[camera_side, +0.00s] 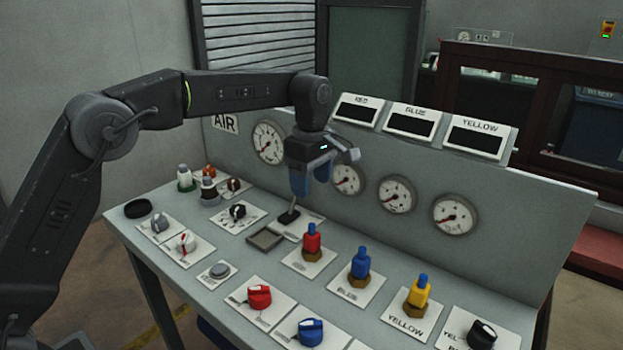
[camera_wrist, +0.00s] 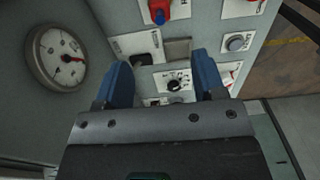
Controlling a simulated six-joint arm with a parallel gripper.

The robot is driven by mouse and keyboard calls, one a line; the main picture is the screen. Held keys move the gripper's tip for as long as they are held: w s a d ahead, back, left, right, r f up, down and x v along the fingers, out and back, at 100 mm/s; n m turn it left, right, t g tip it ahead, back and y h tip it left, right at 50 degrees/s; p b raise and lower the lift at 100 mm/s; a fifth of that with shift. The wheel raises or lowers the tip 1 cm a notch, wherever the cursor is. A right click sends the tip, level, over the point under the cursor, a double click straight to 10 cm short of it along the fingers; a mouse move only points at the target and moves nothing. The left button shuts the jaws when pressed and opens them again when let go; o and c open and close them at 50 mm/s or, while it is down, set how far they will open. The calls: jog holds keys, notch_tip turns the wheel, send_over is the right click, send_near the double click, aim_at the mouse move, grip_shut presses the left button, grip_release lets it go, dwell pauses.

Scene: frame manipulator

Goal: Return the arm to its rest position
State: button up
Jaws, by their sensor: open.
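My gripper (camera_side: 311,182) hangs above the back part of the grey control panel in the side view, with its blue fingers pointing down. In the wrist view its two blue fingers (camera_wrist: 163,84) stand wide apart with nothing between them. It is open and empty. Below the fingers is a small black lever (camera_side: 289,214) on a white plate; I cannot tell the exact gap between them. My arm (camera_side: 240,90) reaches over the panel from the left, bent at the elbow.
The panel (camera_side: 185,285) carries red (camera_side: 312,242), blue (camera_side: 361,266) and yellow (camera_side: 419,296) fittings and several knobs. Round gauges (camera_side: 396,194) line the upright back wall close behind my gripper. Labelled displays (camera_side: 408,119) stand on top. Space above the panel front is clear.

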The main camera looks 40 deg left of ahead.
jog(key=s+a+r+m+t, duration=0.15)
jog(key=s+r+m, duration=0.25)
jog(key=s, duration=0.4)
jog(key=s+a+r+m+t, duration=0.1)
jog(key=s+a+r+m, duration=0.1)
jog(key=s+r+m, duration=0.35)
jog(key=s+a+f+m+t, duration=0.1)
jog(key=s+f+m, duration=0.3)
jog(key=s, duration=0.5)
jog(key=s+a+f+m+t, duration=0.1)
jog(key=s+f+m, duration=0.3)
jog(key=s, duration=0.5)
jog(key=shift+s+a+t, duration=0.25)
jog(key=shift+s+t, duration=0.1)
jog(key=shift+t, duration=0.2)
jog(key=shift+m, duration=0.25)
